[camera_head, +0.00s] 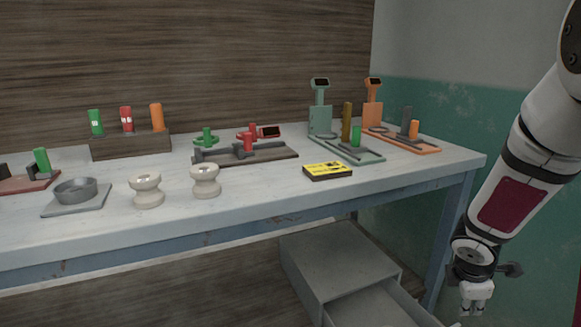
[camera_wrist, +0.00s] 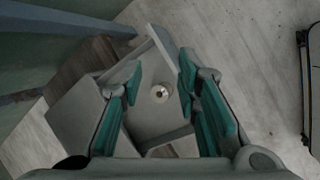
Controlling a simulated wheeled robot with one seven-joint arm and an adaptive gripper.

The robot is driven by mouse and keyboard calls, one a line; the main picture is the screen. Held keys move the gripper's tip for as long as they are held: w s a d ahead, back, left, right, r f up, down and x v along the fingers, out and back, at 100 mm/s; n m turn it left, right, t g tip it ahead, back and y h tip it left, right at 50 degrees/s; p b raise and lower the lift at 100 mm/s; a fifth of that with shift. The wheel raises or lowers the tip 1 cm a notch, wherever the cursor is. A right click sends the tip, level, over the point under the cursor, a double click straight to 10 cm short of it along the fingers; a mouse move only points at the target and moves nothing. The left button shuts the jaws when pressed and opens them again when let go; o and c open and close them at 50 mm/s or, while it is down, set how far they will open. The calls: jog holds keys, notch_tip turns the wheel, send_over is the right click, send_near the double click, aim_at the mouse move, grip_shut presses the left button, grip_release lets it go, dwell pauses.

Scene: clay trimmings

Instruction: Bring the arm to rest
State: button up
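My gripper (camera_head: 476,297) hangs at the lower right, fingers pointing down, to the right of the worktable. In the wrist view its two teal-padded fingers (camera_wrist: 160,78) stand apart with nothing held between them. Below them is the grey pulled-out drawer (camera_wrist: 165,125), with a small pale round piece (camera_wrist: 160,93) inside. The drawer (camera_head: 375,307) also shows in the head view, but the piece is not visible there. My arm comes down from the upper right, clear of the table.
The worktable (camera_head: 250,205) carries two pale spool-shaped pieces (camera_head: 146,190), a grey dish (camera_head: 75,191), a yellow-black box (camera_head: 327,171), a block with coloured holders (camera_head: 130,146), and green and orange stands (camera_head: 372,110). The grey cabinet (camera_head: 335,255) sits under the table's right end.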

jog(key=s+a+r+m+g, duration=0.1)
jog(key=s+a+r+m, duration=0.3)
jog(key=r, duration=0.3)
jog(key=s+a+r+m, duration=0.3)
jog(key=s+r+m, duration=0.1)
jog(key=s+r, duration=0.15)
jog(key=s+a+r+m+g+y, duration=0.1)
jog(key=s+a+r+m+y, duration=0.15)
jog(key=s+a, duration=0.7)
jog(key=s+a+r+m+g+y, duration=0.1)
jog(key=s+a+r+m+y, duration=0.2)
jog(key=s+a, duration=0.6)
notch_tip(320, 180, up, 33)
jog(key=d+t+p, duration=0.2)
jog(key=t+p, duration=0.2)
jog(key=p, duration=2.7)
jog(key=shift+s+m+h, duration=0.25)
jog(key=shift+m+h, duration=0.2)
jog(key=shift+d+f, duration=0.1)
